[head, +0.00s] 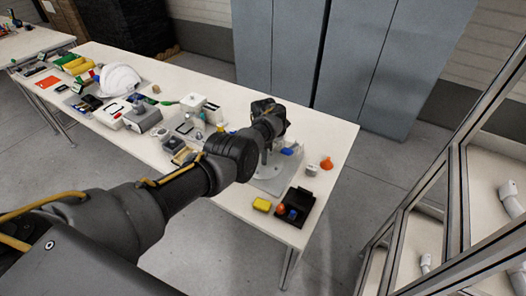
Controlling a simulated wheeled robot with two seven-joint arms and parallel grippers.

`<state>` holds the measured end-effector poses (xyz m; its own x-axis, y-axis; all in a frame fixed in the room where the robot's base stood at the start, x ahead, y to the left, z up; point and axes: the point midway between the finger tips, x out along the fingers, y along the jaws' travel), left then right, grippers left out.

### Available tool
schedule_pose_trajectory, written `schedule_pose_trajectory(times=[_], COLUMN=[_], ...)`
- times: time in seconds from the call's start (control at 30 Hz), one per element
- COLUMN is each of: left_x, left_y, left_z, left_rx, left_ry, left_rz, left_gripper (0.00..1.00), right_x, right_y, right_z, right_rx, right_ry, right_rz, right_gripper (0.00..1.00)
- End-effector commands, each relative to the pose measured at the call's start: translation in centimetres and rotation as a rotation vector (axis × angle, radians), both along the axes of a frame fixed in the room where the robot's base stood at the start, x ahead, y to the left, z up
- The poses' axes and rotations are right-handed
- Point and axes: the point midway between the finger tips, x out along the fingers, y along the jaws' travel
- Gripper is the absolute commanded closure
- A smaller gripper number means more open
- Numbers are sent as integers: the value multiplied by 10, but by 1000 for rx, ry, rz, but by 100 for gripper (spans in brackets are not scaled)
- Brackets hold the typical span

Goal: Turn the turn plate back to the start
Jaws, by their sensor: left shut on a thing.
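My left arm reaches in from the lower left over the long white table, and its left gripper (270,135) is at the turn plate near the table's right end. The turn plate looks like a light grey flat fixture (268,183) with pale upright parts and a small blue part (290,150). My left gripper is shut on a part of the turn plate; its fingertips are small and largely hidden by my wrist. How far the plate is turned cannot be told. My right gripper is not in view.
A white helmet shell (120,80) and many small parts fill the left. Grey cabinets (350,60) stand behind; a framed glass structure is at right.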

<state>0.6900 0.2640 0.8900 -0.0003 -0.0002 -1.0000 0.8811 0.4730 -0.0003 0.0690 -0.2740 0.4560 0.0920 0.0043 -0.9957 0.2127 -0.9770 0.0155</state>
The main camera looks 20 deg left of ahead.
Motion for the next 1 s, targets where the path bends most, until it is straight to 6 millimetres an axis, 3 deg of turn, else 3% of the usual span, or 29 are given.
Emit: schedule_pose_trajectory(times=[0.5, 0.53, 0.7, 1.0], left_x=[2, 2, 1, 1], left_y=[1, 1, 1, 0], left_z=[2, 2, 1, 3], left_rx=[1, 1, 1, 1], left_ry=[-5, -5, -3, -2], left_rz=[14, 14, 13, 12], left_gripper=[100, 78, 57, 57], right_x=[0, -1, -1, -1], right_y=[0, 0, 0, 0], right_z=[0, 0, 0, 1], right_rx=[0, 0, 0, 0], right_ry=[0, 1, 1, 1], right_rz=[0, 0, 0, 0], right_gripper=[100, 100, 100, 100])
